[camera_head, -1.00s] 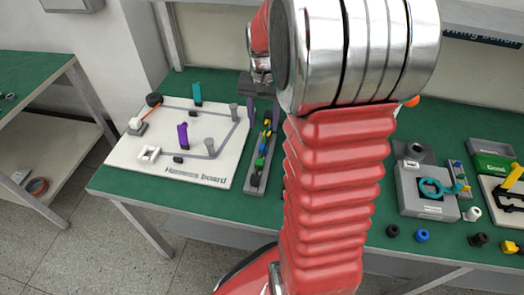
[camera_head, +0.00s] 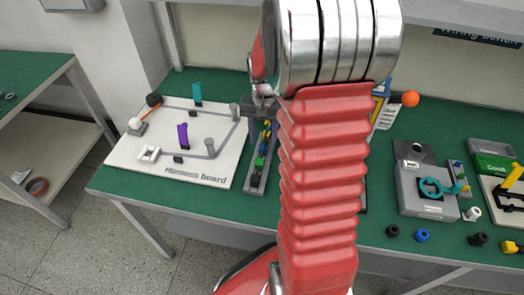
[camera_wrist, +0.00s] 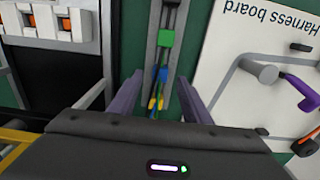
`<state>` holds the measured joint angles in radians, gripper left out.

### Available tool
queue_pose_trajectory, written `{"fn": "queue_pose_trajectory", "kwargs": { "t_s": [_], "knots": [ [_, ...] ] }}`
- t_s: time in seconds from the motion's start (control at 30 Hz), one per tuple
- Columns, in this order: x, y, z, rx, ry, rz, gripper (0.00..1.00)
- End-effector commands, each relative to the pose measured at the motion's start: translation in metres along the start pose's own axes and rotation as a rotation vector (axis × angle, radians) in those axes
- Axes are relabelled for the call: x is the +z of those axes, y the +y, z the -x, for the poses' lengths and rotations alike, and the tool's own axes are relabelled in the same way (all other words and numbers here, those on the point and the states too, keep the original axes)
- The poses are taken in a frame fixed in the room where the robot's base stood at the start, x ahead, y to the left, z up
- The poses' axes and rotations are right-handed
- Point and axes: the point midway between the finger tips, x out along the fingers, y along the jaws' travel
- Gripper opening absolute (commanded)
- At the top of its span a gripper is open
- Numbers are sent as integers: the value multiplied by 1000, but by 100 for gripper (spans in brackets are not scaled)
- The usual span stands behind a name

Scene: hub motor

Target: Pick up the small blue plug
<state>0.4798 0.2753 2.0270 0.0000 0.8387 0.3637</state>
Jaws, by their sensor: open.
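A narrow grey tray (camera_head: 251,180) beside the harness board holds several small coloured plugs in a row. It also shows in the wrist view (camera_wrist: 150,50). In the wrist view, a green plug (camera_wrist: 165,38) lies farther along it. A small blue plug (camera_wrist: 163,73) lies between my fingers, with yellow pieces (camera_wrist: 153,103) just nearer. My gripper (camera_wrist: 160,78) is open, its two fingers on either side of the tray. It holds nothing. In the head view my arm hides part of the bench to the right of the tray.
The white harness board (camera_head: 130,150), with upright pegs and a purple clip (camera_head: 182,135), lies left of the tray. A round blue piece (camera_head: 422,236) and a black one (camera_head: 393,230) lie at the right front. A grey box (camera_head: 425,205) stands behind them.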

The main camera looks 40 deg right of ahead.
Motion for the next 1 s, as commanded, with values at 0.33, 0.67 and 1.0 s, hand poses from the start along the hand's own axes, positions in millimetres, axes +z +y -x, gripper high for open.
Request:
{"fn": "queue_pose_trajectory", "kwargs": {
  "t_s": [0.33,0.67,1.0],
  "knots": [
    [-1,0,-34,0,-1,0,44],
    [-1,0,-34,0,0,0,44],
    [-1,0,-34,0,0,1,32]
  ]
}}
